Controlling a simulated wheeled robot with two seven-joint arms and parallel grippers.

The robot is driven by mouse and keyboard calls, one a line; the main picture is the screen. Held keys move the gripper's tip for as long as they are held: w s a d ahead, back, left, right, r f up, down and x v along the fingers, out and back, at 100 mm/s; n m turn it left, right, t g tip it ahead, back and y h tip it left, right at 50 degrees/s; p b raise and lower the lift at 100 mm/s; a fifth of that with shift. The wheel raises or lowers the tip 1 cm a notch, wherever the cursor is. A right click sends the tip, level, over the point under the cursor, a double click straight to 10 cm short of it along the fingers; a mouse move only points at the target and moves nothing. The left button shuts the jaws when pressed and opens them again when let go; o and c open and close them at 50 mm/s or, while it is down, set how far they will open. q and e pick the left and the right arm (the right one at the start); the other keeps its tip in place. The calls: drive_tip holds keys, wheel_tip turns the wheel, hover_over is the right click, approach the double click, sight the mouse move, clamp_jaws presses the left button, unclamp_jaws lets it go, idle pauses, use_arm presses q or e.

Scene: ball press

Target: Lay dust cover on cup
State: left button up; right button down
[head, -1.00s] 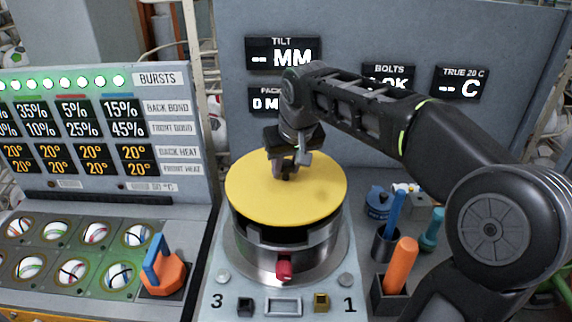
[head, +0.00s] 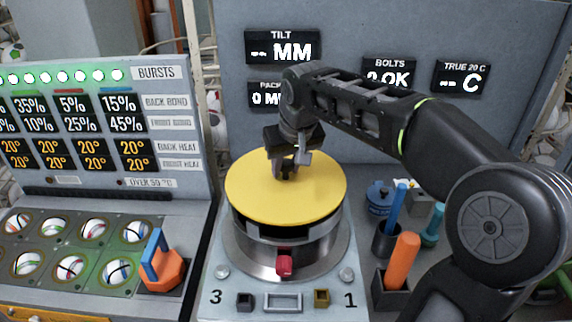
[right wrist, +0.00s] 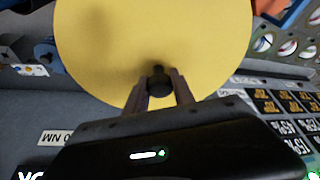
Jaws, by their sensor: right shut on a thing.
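The dust cover is a flat yellow disc (head: 285,205) in the middle of the head view. It sits over the top of a metal cup (head: 270,258), with dark gaps showing under its front edge. I cannot tell whether it touches the rim all around. My right gripper (head: 287,174) is above the disc's middle, shut on its small dark knob. The right wrist view shows the two fingers (right wrist: 160,90) on either side of the knob, with the yellow disc (right wrist: 155,35) beyond. The cup's inside is hidden. My left gripper is not in view.
A red knob (head: 284,264) is at the cup's front. To the right stand an orange handle (head: 403,258), blue and teal tools and a blue pot (head: 378,198). A panel with balls in holes (head: 70,266) and an orange-and-blue clamp (head: 162,268) is at left.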

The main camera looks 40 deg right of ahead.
drive_tip(key=shift+f+b, duration=0.75)
drive_tip(key=shift+f, duration=0.1)
drive_tip(key=c, duration=1)
unclamp_jaws()
drive_tip(key=shift+r, duration=0.2)
drive_tip(key=v, duration=0.7)
drive_tip(key=shift+s+r+b, duration=0.15)
drive_tip(key=shift+r+b, duration=0.05)
drive_tip(key=shift+b, duration=0.15)
